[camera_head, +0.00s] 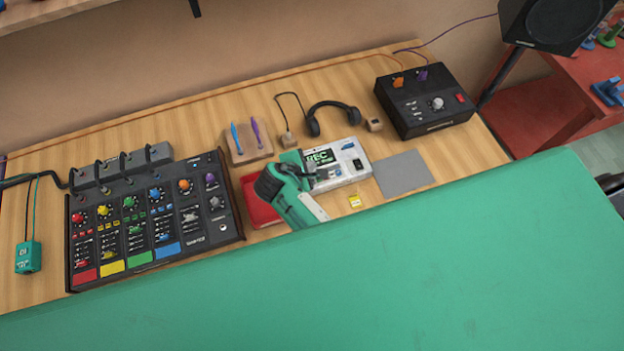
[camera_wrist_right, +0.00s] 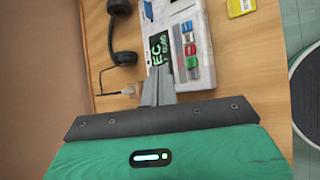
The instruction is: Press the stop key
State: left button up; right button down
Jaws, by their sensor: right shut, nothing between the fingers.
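The white recorder (camera_head: 352,168) lies on the wooden bench, its dark screen reading REC in green. In the right wrist view the recorder (camera_wrist_right: 204,72) shows its screen (camera_wrist_right: 159,52) and a row of small coloured keys (camera_wrist_right: 189,48), blue, red and green among them. I cannot read which key is stop. My right gripper (camera_head: 311,172) is shut and empty at the recorder's left end. In the wrist view its fingertips (camera_wrist_right: 158,72) overlap the recorder's edge near the screen, beside the keys; I cannot tell if they touch. My left gripper is not in view.
A mixer (camera_head: 215,228) with coloured pads stands left, a black box (camera_head: 425,115) with knobs back right. Headphones (camera_head: 333,106) and a stand with two sticks (camera_head: 247,152) lie behind. A red tray (camera_head: 258,208), grey mat (camera_head: 403,175) and yellow card (camera_head: 355,202) lie near the recorder.

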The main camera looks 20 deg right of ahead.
notch_tip(320, 180, down, 7)
jog(key=shift+r+b, duration=0.15)
jog(key=shift+b, duration=1.1)
dwell(1.1)
jog(key=shift+f, duration=0.45)
jog(key=shift+f, duration=0.35)
dwell(0.4)
jog(key=shift+r, duration=0.1)
jog(key=shift+r+p, duration=0.75)
jog(key=shift+p, duration=0.25)
